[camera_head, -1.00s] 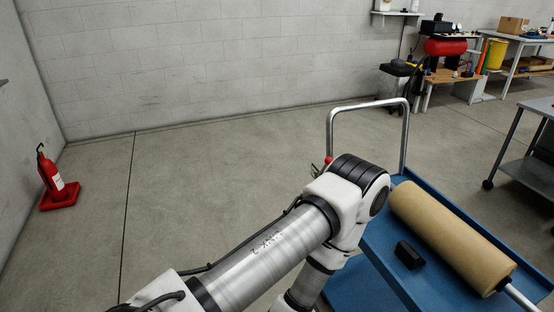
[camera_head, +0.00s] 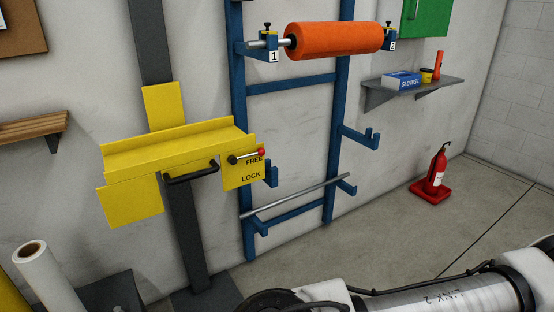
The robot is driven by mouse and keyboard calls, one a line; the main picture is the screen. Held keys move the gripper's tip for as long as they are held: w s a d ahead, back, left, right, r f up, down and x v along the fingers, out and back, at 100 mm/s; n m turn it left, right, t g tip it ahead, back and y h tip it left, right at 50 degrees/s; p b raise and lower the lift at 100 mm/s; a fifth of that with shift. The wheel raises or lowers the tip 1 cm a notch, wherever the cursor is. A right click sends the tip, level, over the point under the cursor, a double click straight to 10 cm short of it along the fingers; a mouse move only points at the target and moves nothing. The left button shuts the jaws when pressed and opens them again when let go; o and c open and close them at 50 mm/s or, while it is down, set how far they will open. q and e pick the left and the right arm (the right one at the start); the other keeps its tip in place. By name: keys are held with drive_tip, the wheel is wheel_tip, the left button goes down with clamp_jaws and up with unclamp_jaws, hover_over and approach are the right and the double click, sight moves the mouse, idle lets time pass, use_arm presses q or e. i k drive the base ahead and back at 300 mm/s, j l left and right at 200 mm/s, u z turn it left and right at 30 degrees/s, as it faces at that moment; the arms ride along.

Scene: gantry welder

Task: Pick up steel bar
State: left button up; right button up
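A thin grey steel bar (camera_head: 294,196) lies across the lower hooks of the blue wall rack (camera_head: 237,130). It slopes slightly upward to the right in the picture. Higher on the rack, an orange roll (camera_head: 335,40) sits on its own bar, between holders marked 1 and 2. Part of one of my arms crosses the lower right corner, well below and in front of the rack. Neither of my grippers shows in this view, so what they hold is hidden.
A yellow lift stand (camera_head: 180,145) with a FREE/LOCK lever stands left of the rack. A white roll (camera_head: 45,275) is at the lower left. A shelf (camera_head: 415,92) and a red fire extinguisher (camera_head: 436,170) are on the right.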

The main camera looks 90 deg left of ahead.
sight(249, 213)
drive_tip(key=i+j+u, duration=0.1)
drive_tip(key=u, duration=0.4)
drive_tip(key=i+j+u, duration=0.2)
drive_tip(key=u, duration=0.25)
drive_tip(key=i+j+u, duration=0.1)
drive_tip(key=u, duration=0.4)
drive_tip(key=i+u, duration=0.2)
drive_tip(key=u, duration=0.3)
drive_tip(key=i+u, duration=0.2)
drive_tip(key=u, duration=0.3)
drive_tip(key=i+l+u, duration=0.1)
drive_tip(key=u, duration=0.35)
drive_tip(key=i+l, duration=0.2)
drive_tip(key=i+l+z, duration=0.3)
drive_tip(key=i, duration=0.3)
drive_tip(key=i+z, duration=0.3)
drive_tip(key=i, duration=0.3)
